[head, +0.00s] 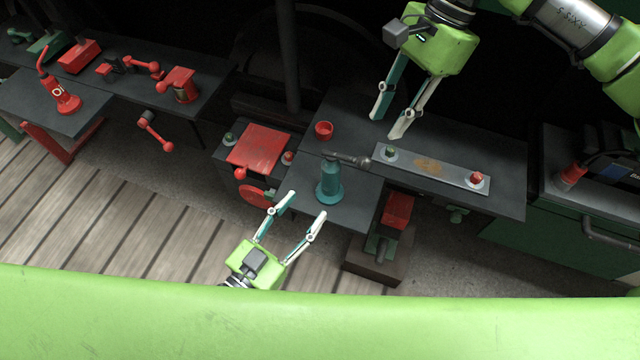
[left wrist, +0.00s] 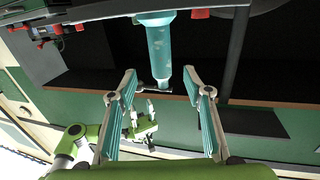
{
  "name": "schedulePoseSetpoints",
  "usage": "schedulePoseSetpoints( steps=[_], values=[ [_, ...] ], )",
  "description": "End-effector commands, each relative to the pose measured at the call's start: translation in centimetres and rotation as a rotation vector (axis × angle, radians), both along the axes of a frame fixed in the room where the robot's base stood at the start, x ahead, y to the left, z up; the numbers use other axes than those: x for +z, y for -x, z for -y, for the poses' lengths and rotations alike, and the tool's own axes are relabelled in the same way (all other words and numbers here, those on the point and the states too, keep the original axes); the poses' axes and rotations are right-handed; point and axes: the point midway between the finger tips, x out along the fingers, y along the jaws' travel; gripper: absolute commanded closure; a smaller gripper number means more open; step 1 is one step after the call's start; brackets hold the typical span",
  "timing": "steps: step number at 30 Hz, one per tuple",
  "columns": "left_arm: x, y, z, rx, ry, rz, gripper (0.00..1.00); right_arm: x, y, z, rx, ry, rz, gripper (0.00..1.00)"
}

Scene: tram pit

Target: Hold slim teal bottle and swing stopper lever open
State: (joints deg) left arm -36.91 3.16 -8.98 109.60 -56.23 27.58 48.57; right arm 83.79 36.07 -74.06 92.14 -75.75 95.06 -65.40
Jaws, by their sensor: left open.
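The slim teal bottle (head: 329,182) stands upright on the dark bench, with a dark stopper lever (head: 350,159) reaching right from its top. My left gripper (head: 307,203) is open and empty, its fingertips just short of the bottle on the near side. In the left wrist view the bottle (left wrist: 160,50) appears upside down, ahead of and between the spread fingers, with no clear contact. My right gripper (head: 387,127) is open and empty, above the bench behind and right of the bottle. It also shows small in the left wrist view (left wrist: 142,125).
A red cup (head: 323,130) stands behind the bottle. A metal plate (head: 433,168) with a green and a red knob lies right of it. A red-topped box (head: 259,148) is left. A red oil can (head: 61,95) stands on the far left bench.

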Motion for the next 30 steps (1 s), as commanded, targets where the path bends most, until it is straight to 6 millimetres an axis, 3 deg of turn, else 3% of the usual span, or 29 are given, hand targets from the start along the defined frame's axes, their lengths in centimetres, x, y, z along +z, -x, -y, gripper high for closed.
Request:
schedulePoseSetpoints(
  steps=[9, 15, 21, 30],
  values=[
    [0.0, -5.6, 3.4, 0.002, 0.001, 0.002, 0.54, 0.0, 0.0, 0.0, 0.000, 0.000, 0.000, 0.72],
    [0.0, -8.1, 4.9, 0.002, 0.001, 0.000, 0.54, 0.0, 0.0, 0.0, 0.000, 0.000, 0.000, 0.72],
    [0.0, -9.1, 5.6, 0.001, 0.001, -0.001, 0.54, 0.0, 0.0, 0.0, 0.000, 0.000, 0.000, 0.72],
    [-0.1, -9.2, 5.7, 0.002, 0.001, -0.002, 0.57, 0.0, 0.0, 0.0, 0.000, 0.000, 0.000, 0.72]
  ],
)
